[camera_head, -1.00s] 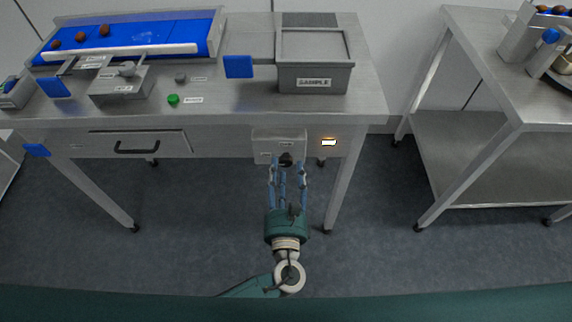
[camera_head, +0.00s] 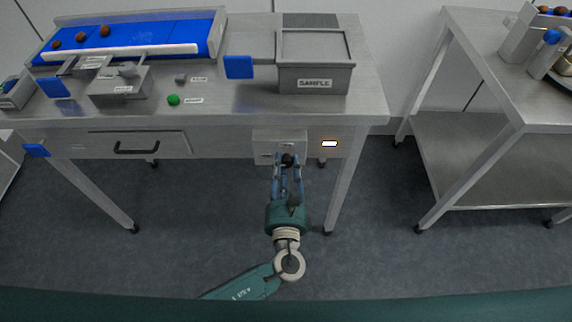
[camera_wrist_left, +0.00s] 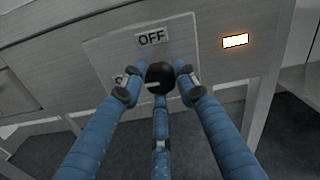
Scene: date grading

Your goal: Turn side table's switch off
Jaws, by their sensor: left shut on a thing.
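The switch is a black round knob (camera_wrist_left: 160,76) on a light grey plate (camera_wrist_left: 105,52) on the side table's front. It also shows as a small dark knob in the head view (camera_head: 287,160). An "OFF" label (camera_wrist_left: 152,38) sits above the knob. A pale mark on the knob points left, towards a second label that a finger partly hides. My left gripper (camera_head: 287,170) is shut on the knob, with its blue fingers around it; it fills the wrist view (camera_wrist_left: 160,88). A lamp (camera_head: 329,143) right of the switch is lit, white with an orange edge.
The steel table (camera_head: 230,110) carries a blue conveyor (camera_head: 150,33), a "SAMPLE" bin (camera_head: 315,80) and a green button (camera_head: 173,99). A drawer (camera_head: 137,145) is left of the switch. Another steel table (camera_head: 485,75) stands at right. The floor below is clear.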

